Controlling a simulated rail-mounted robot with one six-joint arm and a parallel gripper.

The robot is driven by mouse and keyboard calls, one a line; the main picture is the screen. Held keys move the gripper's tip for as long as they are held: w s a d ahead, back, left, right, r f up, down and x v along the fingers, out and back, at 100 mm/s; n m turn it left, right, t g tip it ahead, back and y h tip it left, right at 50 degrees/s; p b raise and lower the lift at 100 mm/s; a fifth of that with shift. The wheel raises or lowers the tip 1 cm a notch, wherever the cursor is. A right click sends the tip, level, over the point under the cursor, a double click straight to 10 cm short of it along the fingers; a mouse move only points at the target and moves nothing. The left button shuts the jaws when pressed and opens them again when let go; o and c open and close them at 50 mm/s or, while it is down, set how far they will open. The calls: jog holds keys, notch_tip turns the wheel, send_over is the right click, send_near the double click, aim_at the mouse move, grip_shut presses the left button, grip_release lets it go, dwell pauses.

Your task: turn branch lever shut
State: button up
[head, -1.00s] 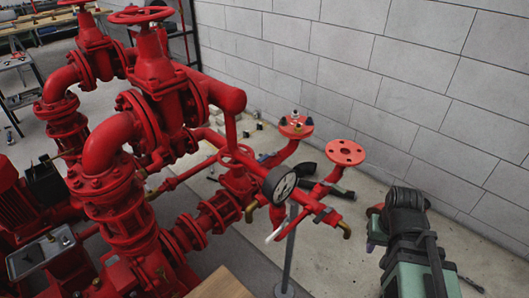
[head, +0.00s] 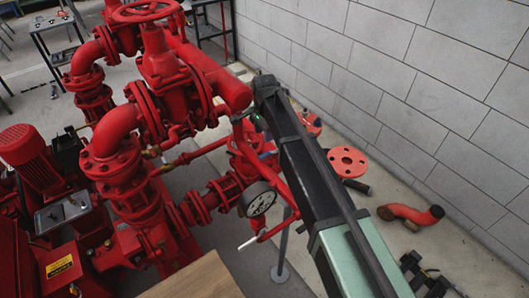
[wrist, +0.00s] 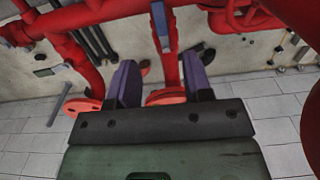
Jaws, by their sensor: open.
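My gripper (wrist: 158,62) is open in the wrist view, its two purple-grey fingers apart with nothing gripped. A narrow, pale-ended lever-like piece (wrist: 160,24) stands between and beyond the fingertips, near a red vertical pipe; I see no contact. I cannot tell for sure that it is the branch lever. In the head view, a white-handled lever (head: 247,243) shows on the thin red branch pipe below the round gauge (head: 259,198). My arm reaches across to the upper branch pipework there, and its end hides the fingers and some of the pipes.
A red flange (head: 347,161) stands right of my arm; red flanges also sit close to the fingers in the wrist view (wrist: 85,105). Large red valves with handwheels (head: 146,11) fill the left. A block wall (head: 400,60) stands behind. A loose red elbow pipe (head: 412,214) lies on the floor.

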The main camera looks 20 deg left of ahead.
aim_at(265, 154)
notch_tip(265, 154, down, 10)
jog(key=b, duration=0.9)
jog(key=shift+f, duration=0.1)
jog(key=shift+r, duration=0.2)
grip_shut()
